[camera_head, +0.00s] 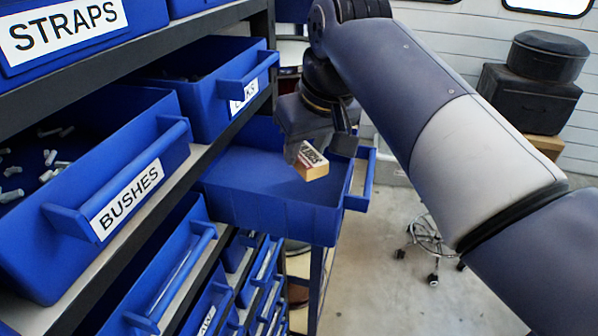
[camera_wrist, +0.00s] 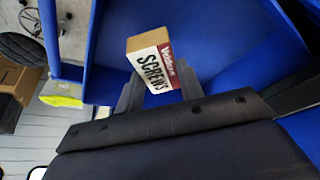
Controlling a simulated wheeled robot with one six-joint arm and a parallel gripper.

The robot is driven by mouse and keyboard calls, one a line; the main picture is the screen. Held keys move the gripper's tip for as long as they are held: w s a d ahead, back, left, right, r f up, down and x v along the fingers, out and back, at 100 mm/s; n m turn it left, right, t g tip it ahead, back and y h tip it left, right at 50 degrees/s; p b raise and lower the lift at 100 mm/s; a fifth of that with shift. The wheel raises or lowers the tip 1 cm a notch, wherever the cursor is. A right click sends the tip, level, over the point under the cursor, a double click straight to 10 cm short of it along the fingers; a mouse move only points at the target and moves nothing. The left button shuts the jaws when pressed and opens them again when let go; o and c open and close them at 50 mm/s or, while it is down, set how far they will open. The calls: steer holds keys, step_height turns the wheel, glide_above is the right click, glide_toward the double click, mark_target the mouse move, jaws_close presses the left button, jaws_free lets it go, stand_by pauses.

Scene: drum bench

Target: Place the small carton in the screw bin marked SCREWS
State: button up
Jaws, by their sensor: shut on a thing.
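The small carton (camera_head: 311,163) has tan sides and a white and dark red face. In the wrist view the carton (camera_wrist: 155,62) reads SCREWS. My gripper (camera_head: 325,150) is shut on it, and the fingers (camera_wrist: 160,92) lie on both sides of its lower end. The carton is tilted, over or inside a pulled-out blue bin (camera_head: 270,205); I cannot tell how far it is above the floor. The blue bin also fills much of the wrist view (camera_wrist: 225,75). Its front label is not readable from here.
A blue bin marked BUSHES (camera_head: 55,245) holds small pale pieces. A bin marked STRAPS (camera_head: 75,50) is on the shelf above. Another labelled bin (camera_head: 215,95) sits behind, near the opened one. A wheeled stool base (camera_head: 430,240) stands on the floor at right.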

mark_target(306, 193)
steer(key=shift+w+f, duration=0.1)
steer(key=shift+f, duration=2.7)
steer(key=shift+f, duration=0.1)
steer(key=o, duration=1)
steer(key=shift+o, duration=0.2)
steer(key=shift+r, duration=0.25)
steer(key=v, duration=1.1)
steer(key=shift+r, duration=0.35)
